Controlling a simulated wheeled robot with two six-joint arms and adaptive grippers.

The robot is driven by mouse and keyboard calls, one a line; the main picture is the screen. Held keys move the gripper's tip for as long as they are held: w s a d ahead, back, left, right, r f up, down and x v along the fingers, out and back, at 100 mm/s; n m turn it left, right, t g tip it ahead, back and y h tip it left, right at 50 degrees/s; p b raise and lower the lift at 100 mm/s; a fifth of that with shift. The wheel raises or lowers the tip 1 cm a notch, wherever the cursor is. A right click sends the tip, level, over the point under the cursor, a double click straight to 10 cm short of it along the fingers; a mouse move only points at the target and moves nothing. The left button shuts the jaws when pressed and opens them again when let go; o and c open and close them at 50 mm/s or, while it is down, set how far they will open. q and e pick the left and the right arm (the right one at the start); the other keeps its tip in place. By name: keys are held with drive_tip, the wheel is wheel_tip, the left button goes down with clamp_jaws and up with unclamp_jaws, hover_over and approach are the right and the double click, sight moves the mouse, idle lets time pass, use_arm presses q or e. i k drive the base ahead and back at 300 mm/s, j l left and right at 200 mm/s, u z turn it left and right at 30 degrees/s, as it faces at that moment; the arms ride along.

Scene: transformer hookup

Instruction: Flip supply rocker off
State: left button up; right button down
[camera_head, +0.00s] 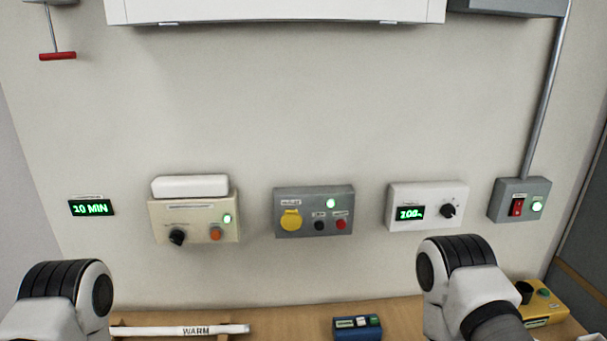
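The supply rocker (516,207) is a red switch on a small grey box (503,213) mounted on the wall at the right. A green lamp (537,206) beside the rocker is lit. A conduit runs up from the box. Which way the rocker is tipped is too small to tell. My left arm shows at the lower left and my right arm at the lower right, below and left of the rocker box. Both grippers are out of the picture. Nothing of mine touches the rocker.
Wall boxes stand in a row: a beige one (193,221), a grey one with a yellow disc (314,224) and a white one with a display (427,220). The wooden bench (283,315) holds a WARM tube (180,330), a blue device (357,332) and a yellow box (545,318).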

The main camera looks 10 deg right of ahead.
sight(517, 207)
drive_tip(key=z, duration=1.4)
